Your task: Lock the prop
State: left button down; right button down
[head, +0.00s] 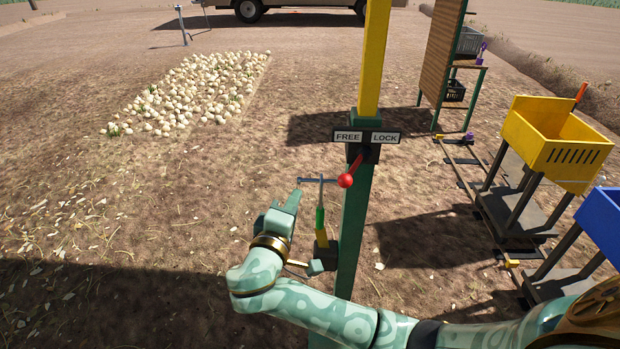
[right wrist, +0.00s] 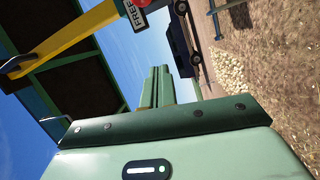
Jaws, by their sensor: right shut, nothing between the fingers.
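A green and yellow post (head: 372,70) stands upright in the middle of the head view. A sign (head: 366,136) on it reads FREE at left and LOCK at right. Below the sign, a lever with a red ball knob (head: 346,180) slants down to the left, on the FREE side. The FREE plate (right wrist: 134,16) and part of the red knob (right wrist: 145,30) show at the top of the right wrist view. My right gripper (head: 294,198) is shut and empty, left of the knob and apart from it. Its closed fingers (right wrist: 157,85) show in the wrist view. My left gripper is not in view.
A thin rod with a green grip (head: 320,217) stands between my right gripper and the post. A yellow crate (head: 553,140) and a blue crate (head: 604,222) stand on carts at right. Onions (head: 195,90) lie on the ground at back left.

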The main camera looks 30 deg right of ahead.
aim_at(354, 167)
jog(key=s+d+x, duration=0.1)
jog(key=x, duration=1)
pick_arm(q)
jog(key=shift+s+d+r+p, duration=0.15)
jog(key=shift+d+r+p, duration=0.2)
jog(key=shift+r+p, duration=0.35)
pick_arm(e)
jog(key=shift+m+g+h, duration=0.3)
jog(key=shift+h, duration=0.1)
jog(key=s, duration=0.3)
jog(key=s+d, duration=0.1)
jog(key=shift+s+f, duration=0.3)
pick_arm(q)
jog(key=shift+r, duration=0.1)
pick_arm(e)
jog(key=shift+s+d, duration=0.1)
